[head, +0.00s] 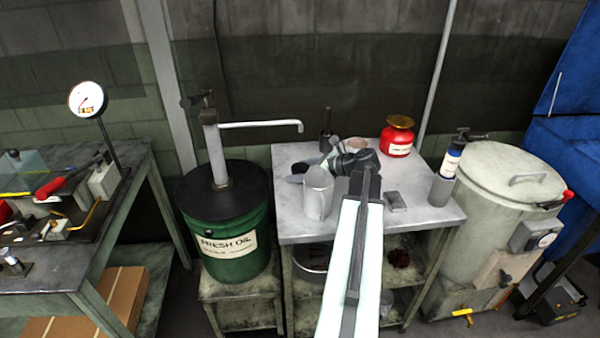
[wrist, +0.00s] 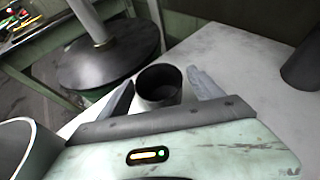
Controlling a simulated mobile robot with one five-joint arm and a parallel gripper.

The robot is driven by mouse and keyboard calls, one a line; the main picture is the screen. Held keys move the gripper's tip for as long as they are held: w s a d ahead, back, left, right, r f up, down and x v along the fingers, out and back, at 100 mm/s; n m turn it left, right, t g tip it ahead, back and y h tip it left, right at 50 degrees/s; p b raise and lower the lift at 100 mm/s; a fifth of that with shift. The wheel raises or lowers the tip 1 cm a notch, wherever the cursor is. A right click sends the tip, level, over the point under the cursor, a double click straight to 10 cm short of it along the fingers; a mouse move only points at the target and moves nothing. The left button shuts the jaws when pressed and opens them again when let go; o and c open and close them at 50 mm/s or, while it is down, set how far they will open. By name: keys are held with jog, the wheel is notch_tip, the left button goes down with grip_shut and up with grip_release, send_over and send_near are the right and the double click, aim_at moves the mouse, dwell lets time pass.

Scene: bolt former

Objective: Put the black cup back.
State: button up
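The black cup (wrist: 158,88), with a dark round mouth and a greyer outer wall, stands upright on the light grey table top (wrist: 225,130) in the wrist view. My gripper (wrist: 163,92) is open, with one finger on each side of the cup. A gap shows at the right finger; I cannot tell whether the left finger touches. In the head view my gripper (head: 312,168) is low over the table, just behind a grey metal jug (head: 318,196). The cup is hard to make out there among the fingers and the jug.
The jug's rim (wrist: 22,148) is close by at lower left in the wrist view. A green oil drum (head: 232,240) stands left of the table.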

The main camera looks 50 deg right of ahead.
jog(key=shift+r, duration=0.15)
jog(key=shift+s+r+p, duration=0.2)
jog(key=shift+r+p, duration=0.05)
jog(key=shift+p, duration=0.15)
jog(key=p+v, duration=0.4)
jog(key=v, duration=0.6)
jog(key=shift+s+d+r+p, duration=0.1)
jog(key=shift+s+r+p, duration=0.05)
jog(key=shift+s+p, duration=0.2)
jog(key=shift+s+d, duration=0.1)
jog(key=shift+s, duration=0.25)
